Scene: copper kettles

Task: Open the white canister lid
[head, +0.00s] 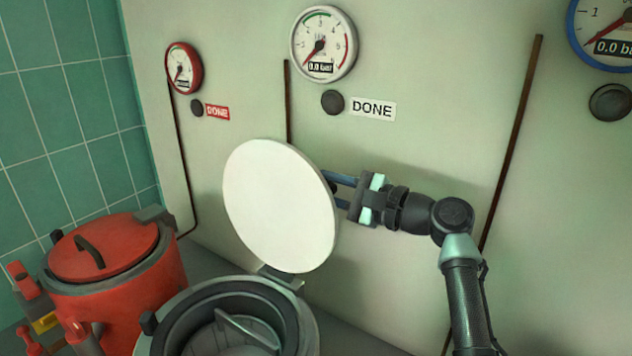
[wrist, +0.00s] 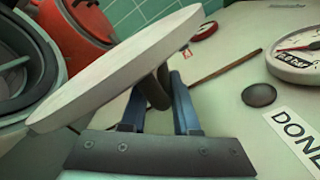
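The white canister (head: 302,325) stands at the bottom middle of the head view with its mouth uncovered. Its round white lid (head: 275,205) is raised on the hinge (head: 281,277) and stands steeply tilted above the rear rim. In the wrist view the lid (wrist: 120,70) shows nearly edge-on. My gripper (head: 338,190) is at the right, behind the lid. Its blue fingers (wrist: 160,100) are apart, with the lid's dark handle (wrist: 157,92) between or just beyond their tips. Whether they press on the handle is unclear.
A red canister (head: 125,290) with its lid (head: 103,247) down stands at the left. The pale wall behind carries gauges (head: 323,45), dark knobs (head: 332,102), DONE labels (head: 373,109) and brown pipes (head: 512,140). The wall is close behind my gripper.

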